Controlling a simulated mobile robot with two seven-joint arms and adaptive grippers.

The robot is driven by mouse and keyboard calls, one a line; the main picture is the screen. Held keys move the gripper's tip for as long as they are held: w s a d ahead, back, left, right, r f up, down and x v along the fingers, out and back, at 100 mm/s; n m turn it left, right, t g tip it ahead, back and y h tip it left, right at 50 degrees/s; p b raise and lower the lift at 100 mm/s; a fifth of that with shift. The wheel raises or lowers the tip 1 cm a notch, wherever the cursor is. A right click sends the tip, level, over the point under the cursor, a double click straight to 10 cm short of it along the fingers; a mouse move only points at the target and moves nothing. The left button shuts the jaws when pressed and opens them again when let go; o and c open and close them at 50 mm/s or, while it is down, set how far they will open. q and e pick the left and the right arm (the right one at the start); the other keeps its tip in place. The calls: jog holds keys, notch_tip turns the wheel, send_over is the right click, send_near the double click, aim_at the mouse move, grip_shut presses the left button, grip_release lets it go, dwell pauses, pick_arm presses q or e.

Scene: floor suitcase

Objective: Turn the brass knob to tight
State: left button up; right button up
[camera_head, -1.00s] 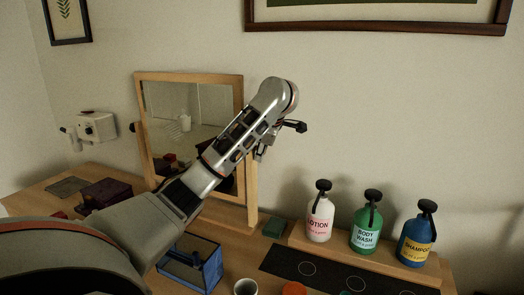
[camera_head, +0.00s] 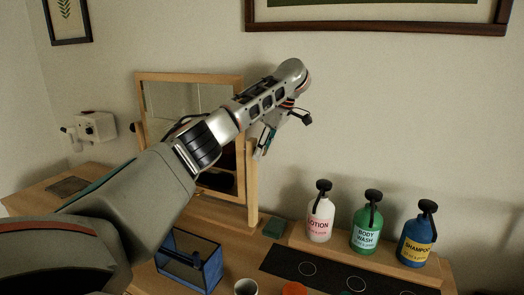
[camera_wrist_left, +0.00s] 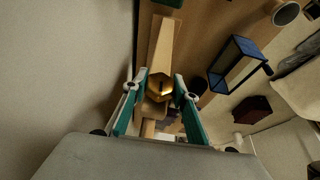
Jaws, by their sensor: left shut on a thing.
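The brass knob (camera_wrist_left: 155,87) shows in the left wrist view between my left gripper's teal-edged fingers, with a dark mark on its face. My left gripper (camera_wrist_left: 159,78) is shut on it. In the head view, my left gripper (camera_head: 264,143) is at the right post of the wooden mirror stand (camera_head: 252,190), and the knob is hidden there. The framed mirror (camera_head: 170,96) stands behind my left arm, which covers much of it. I cannot read any tight marking. My right gripper is not in view.
A blue open-topped box (camera_head: 190,262) stands in front of the mirror. Lotion (camera_head: 320,219), body wash (camera_head: 367,229) and shampoo (camera_head: 416,241) bottles stand on a wooden riser to the right. A small green block (camera_head: 275,228) lies near the post.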

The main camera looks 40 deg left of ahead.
pick_arm(q)
jog(key=shift+f, duration=0.1)
dwell(0.4)
jog(key=o, duration=1.1)
jog(key=shift+d, duration=0.1)
jog(key=shift+v, duration=6.05)
jog(key=shift+w, duration=0.15)
